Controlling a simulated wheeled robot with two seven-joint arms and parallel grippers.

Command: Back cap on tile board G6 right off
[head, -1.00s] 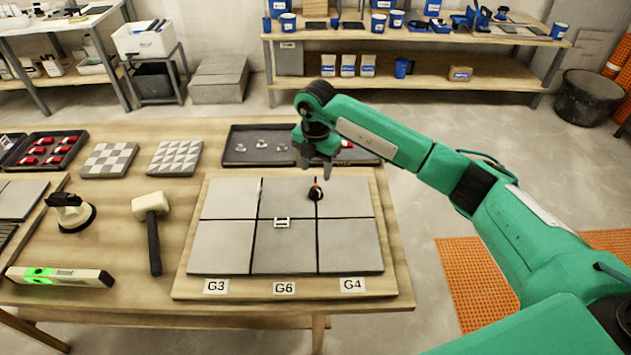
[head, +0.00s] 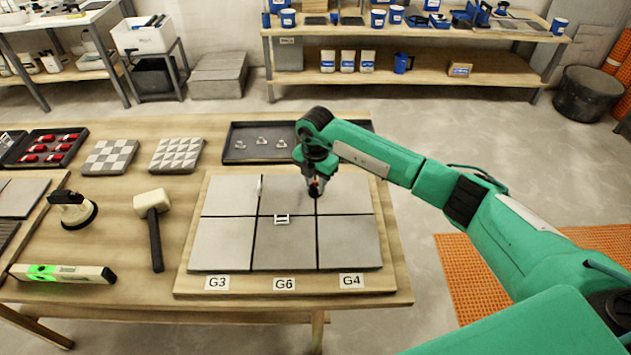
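The tile board (head: 185,283) lies on the table with grey tiles in two rows and the labels G3, G6 (head: 284,285) and G4 along its front edge. A dark cap with a red-orange part (head: 314,189) sits at the back part of the joint on the right of the G6 column. My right gripper (head: 314,187) is down at this cap, its fingers pointing down beside it and partly hiding it. The fingers are too small and overlapped to show whether they are closed on it. My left gripper is out of view.
A white clip (head: 281,219) sits in the middle joint, and a thin white piece (head: 260,187) stands in the back left joint. A mallet (head: 153,225), a suction lifter (head: 74,210) and a level (head: 62,274) lie left of the board. A dark tray (head: 240,146) lies behind it.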

